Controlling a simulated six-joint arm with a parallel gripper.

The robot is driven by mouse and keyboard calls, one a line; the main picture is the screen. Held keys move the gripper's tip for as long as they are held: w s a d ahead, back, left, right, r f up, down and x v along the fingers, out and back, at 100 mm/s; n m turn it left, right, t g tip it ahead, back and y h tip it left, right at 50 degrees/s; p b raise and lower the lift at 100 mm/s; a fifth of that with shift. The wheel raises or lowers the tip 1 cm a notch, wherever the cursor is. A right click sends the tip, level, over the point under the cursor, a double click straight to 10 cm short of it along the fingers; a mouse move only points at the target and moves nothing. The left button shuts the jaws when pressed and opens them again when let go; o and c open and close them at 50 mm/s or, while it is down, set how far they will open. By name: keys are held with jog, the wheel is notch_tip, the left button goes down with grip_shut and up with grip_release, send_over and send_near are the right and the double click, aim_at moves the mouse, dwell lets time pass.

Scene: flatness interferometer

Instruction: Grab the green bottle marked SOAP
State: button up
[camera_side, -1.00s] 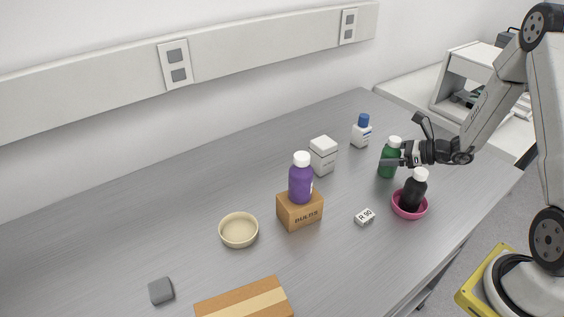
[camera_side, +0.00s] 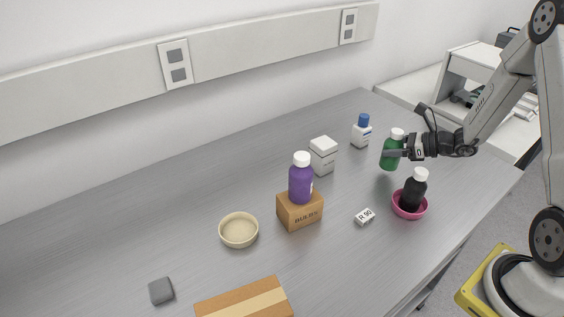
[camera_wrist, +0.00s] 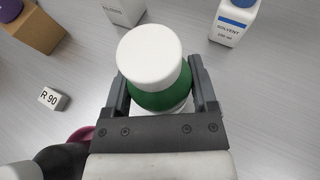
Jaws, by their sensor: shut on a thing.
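The green bottle (camera_side: 391,152) has a white cap and is upright near the right end of the table in the side view. My gripper (camera_side: 393,153) is shut on it from the right. In the wrist view the green bottle (camera_wrist: 160,88) stands between the two fingers of my gripper (camera_wrist: 160,95), its white cap toward the camera. The bottle appears raised a little above the table. Its SOAP marking cannot be read in either view.
A black bottle (camera_side: 413,191) stands in a pink bowl (camera_side: 398,208) just in front. The solvent bottle (camera_side: 361,132) and a white box (camera_side: 323,155) are behind and left. A purple bottle (camera_side: 301,181) stands on a cardboard box (camera_side: 290,212). An R 90 block (camera_side: 365,216) lies nearby.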

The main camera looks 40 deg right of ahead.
aim_at(397, 131)
jog(key=shift+r, duration=3.75)
